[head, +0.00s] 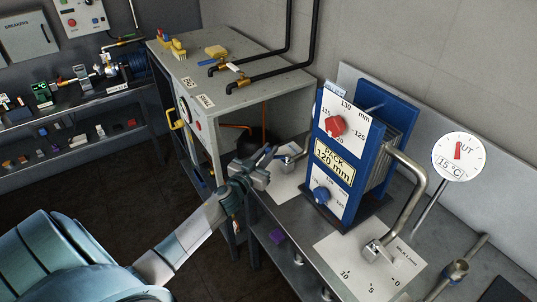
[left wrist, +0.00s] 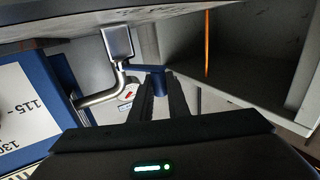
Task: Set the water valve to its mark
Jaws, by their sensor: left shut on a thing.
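My left gripper (head: 266,160) reaches in at the left edge of the plate pack, beside a metal pipe elbow with the water valve (head: 288,157). In the left wrist view, my left gripper (left wrist: 160,84) is shut on the end of a blue lever (left wrist: 145,68). The lever runs from the square metal valve body (left wrist: 117,42), which sits on a bent pipe (left wrist: 102,97). A pale scale plate (head: 286,184) lies under the valve. Its marks are mostly hidden or too small to read. My right gripper is not in view.
The blue-framed plate pack (head: 340,155) with red and blue knobs stands close right of my left gripper. A second valve (head: 375,250) on a numbered plate and a round dial (head: 459,156) are farther right. A grey cabinet (head: 235,90) stands behind. Open floor (head: 120,195) lies left.

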